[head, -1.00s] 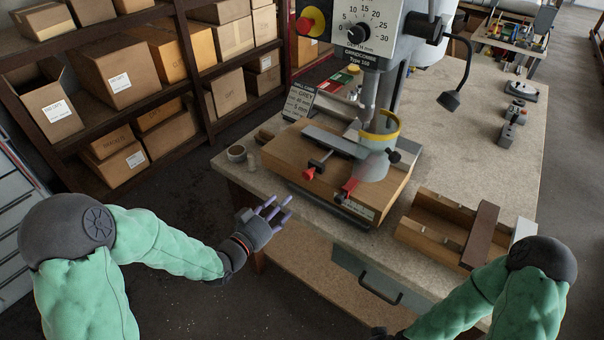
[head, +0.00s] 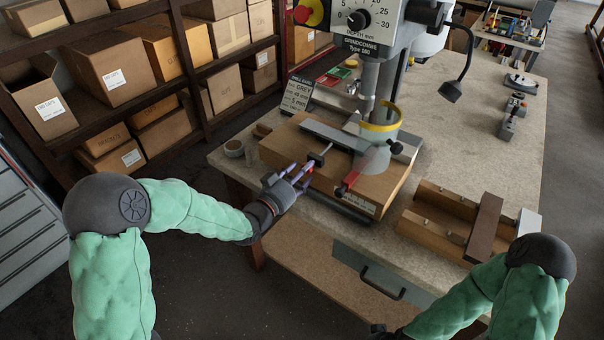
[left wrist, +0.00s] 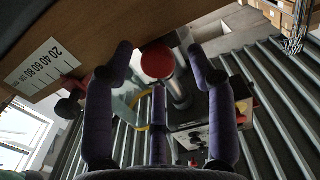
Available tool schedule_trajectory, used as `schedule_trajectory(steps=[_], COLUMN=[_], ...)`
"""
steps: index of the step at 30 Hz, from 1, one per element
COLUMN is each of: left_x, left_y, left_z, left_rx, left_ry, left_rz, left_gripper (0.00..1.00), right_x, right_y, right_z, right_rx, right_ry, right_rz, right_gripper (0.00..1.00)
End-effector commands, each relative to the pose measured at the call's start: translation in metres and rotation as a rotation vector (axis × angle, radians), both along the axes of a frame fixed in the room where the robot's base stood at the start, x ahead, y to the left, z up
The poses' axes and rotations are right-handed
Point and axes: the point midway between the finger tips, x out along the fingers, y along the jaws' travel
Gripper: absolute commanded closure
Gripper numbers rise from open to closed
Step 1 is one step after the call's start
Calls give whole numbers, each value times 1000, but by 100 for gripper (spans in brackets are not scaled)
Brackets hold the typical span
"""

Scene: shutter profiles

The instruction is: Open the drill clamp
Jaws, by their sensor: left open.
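The drill clamp has a grey bar and a dark screw handle (head: 317,158) with a red end, at the left front of the wooden drill base (head: 385,190). My left gripper (head: 303,172) is at this handle, its purple fingers spread and partly covering the red end. In the left wrist view, a round red knob (left wrist: 157,62) on a metal shaft lies between the open fingers (left wrist: 158,80); I cannot tell whether they touch it. My right gripper (head: 380,331) shows only as a dark piece at the bottom edge; its fingers are hidden.
A red lever (head: 348,184) and a clear guard with a yellow ring (head: 381,126) stand right of the handle. A wooden jig (head: 440,232) lies at the bench's front right. A small cup (head: 234,149) stands at the left edge. Shelves with boxes are behind.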

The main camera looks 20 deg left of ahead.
Motion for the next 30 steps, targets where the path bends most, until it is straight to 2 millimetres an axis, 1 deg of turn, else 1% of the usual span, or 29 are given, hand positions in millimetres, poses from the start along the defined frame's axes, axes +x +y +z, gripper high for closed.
schedule_trajectory(steps=[9, 10, 11, 12, 14, 15, 16, 20, 23, 26, 30], left_x=[3, 3, 3, 3, 3, 3, 3, 3, -2, -14, -37], left_y=[-1, -1, -1, -1, -1, -1, -1, -1, 2, 7, 16], left_z=[0, 0, 0, 0, 0, 0, 0, 1, 1, 1, 2], left_rx=[0, 0, 0, 0, 0, 0, 0, 0, 0, 1, 1], left_ry=[0, 0, 0, 0, 0, 0, 0, -2, -3, -4, -6], left_rz=[0, 0, 0, 0, 0, 0, 0, 0, 2, 3, 5], left_gripper=[43, 46, 55, 66, 83, 94, 100, 100, 100, 100, 100], right_x=[0, 0, 0, 0, 0, 0, 0, 0, 0, 0, 0], right_y=[0, 0, 0, 0, 0, 0, 0, 0, 0, 0, 0], right_z=[0, 0, 0, 0, 0, 0, 0, 0, -1, -4, -8], right_rx=[0, 0, 0, 0, 0, 0, 0, 0, 0, 0, 0], right_ry=[0, 0, 0, 0, 0, 0, 0, 0, 0, 0, 0], right_rz=[0, 0, 0, 0, 0, 0, 0, 0, 0, 0, 0], right_gripper=[54, 54, 54, 54, 54, 54, 54, 54, 54, 54, 54])
